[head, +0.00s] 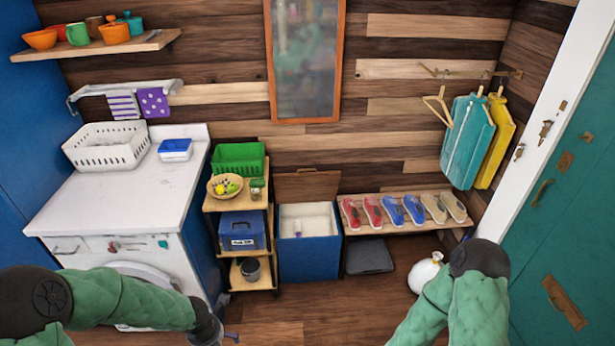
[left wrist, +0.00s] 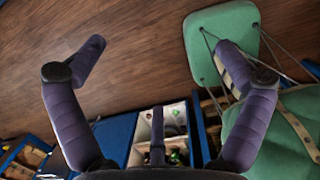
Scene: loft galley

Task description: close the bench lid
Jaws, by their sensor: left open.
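The bench (head: 309,258) is a blue box with a pale interior, standing against the back wall in the head view. Its brown lid (head: 307,187) is up, upright against the wall, so the box is open. A small purple item (head: 298,229) shows inside. My left gripper (head: 229,337) is only partly in view at the lower edge of the head view, in front of and left of the bench, apart from it. In the left wrist view it (left wrist: 158,47) is spread wide and empty over wooden floor. My right arm is at the lower right; its gripper does not show.
A wooden shelf cart (head: 240,204) stands close left of the bench, beside a white counter (head: 122,188). A shoe rack (head: 405,226) is to the right, with a dark flat box (head: 369,256) beneath it. The floor (head: 330,310) before the bench is clear.

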